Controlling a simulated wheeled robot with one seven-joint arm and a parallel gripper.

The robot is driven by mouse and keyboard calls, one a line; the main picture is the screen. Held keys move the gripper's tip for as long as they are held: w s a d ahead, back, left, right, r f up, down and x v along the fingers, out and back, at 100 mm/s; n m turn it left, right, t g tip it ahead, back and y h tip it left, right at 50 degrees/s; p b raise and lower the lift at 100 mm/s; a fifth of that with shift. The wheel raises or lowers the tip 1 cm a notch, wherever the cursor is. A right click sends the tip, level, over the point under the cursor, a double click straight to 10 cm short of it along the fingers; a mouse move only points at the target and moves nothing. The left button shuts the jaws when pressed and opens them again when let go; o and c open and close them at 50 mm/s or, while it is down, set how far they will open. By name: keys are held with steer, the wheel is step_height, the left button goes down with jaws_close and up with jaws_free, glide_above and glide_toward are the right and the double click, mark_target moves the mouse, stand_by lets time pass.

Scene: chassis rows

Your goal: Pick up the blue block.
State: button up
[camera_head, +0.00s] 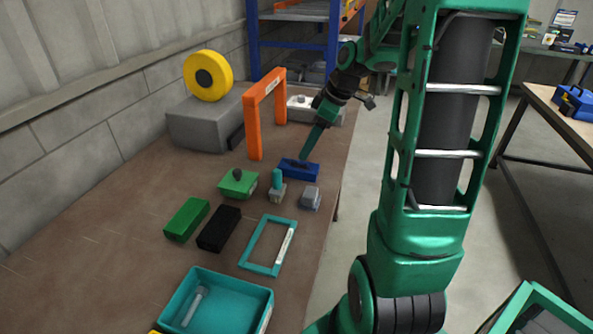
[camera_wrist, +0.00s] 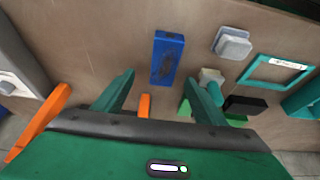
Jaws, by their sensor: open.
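The blue block (camera_head: 299,170) lies on the brown table, near its right edge in the head view. My gripper (camera_head: 308,152) is just above or behind it in that view, and the arm reaches in from the upper right. In the wrist view the blue block (camera_wrist: 168,57) lies beyond the fingertips, with its long side running up the picture. My gripper (camera_wrist: 160,82) is open, its two green fingers apart with nothing held between them. The block sits roughly in line with the gap. I cannot tell the exact height of the fingertips above it.
An orange frame (camera_head: 265,113) stands behind, left of the block. A grey block (camera_head: 311,198), a teal-topped piece (camera_head: 277,186) and a green block with a knob (camera_head: 238,183) stand close in front. A teal frame (camera_head: 268,246) and teal tray (camera_head: 217,302) lie nearer.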

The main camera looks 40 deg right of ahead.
mark_target(298, 165)
steer(key=shift+s+x, duration=0.2)
steer(key=shift+x, duration=1.7)
steer(key=shift+s+x, duration=0.15)
steer(key=shift+x, duration=1.8)
steer(key=shift+a, duration=0.2)
steer(key=shift+c, duration=0.6)
steer(key=c, duration=1.5)
